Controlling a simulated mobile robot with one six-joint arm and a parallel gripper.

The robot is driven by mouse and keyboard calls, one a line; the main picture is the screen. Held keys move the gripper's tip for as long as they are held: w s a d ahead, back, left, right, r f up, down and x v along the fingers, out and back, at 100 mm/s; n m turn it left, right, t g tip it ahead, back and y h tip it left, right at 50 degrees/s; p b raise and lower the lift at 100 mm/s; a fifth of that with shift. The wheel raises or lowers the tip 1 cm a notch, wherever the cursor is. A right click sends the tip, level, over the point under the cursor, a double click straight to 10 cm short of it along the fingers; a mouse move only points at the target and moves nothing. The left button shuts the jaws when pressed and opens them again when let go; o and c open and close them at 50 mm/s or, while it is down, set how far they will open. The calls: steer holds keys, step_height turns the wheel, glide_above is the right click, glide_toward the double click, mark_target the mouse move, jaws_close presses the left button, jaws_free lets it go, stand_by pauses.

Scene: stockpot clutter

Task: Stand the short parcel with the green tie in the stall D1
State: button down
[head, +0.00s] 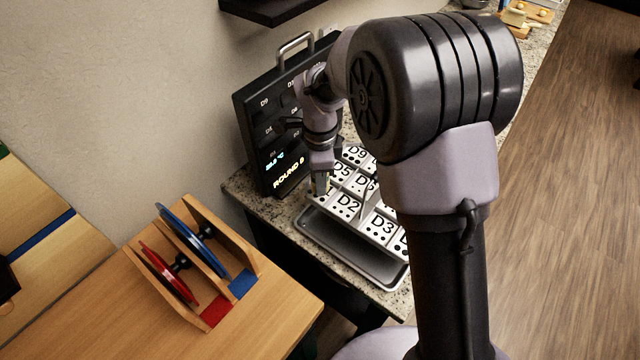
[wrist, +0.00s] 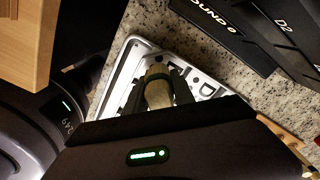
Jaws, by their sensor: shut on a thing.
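My gripper (head: 320,182) is shut on a small pale tan parcel (wrist: 158,92) with a dark green tie, which sits between the two fingers in the wrist view. The rack of stalls (head: 348,205) is white with black labels such as D2, D3, D5 and D9, and it stands in a grey metal tray (head: 345,248). My gripper is at the rack's left corner, beside the stall marked D2 and in front of D5. No D1 label is readable; the gripper covers that corner. I cannot tell whether the parcel's lower end is inside a stall or above it.
A black board (head: 272,130) with stall labels and a lit "ROUND" line stands close behind the rack. A wooden stand with red and blue discs (head: 190,260) is on the wooden table at left. The granite counter (head: 240,185) has a narrow bare strip around the tray.

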steer(key=shift+f, duration=0.7)
steer(key=shift+r, duration=0.15)
steer(key=c, duration=1.3)
jaws_free()
steer(key=shift+w+f, duration=0.1)
steer(key=shift+f, duration=0.1)
steer(key=shift+c, duration=0.2)
steer(key=shift+r, duration=0.15)
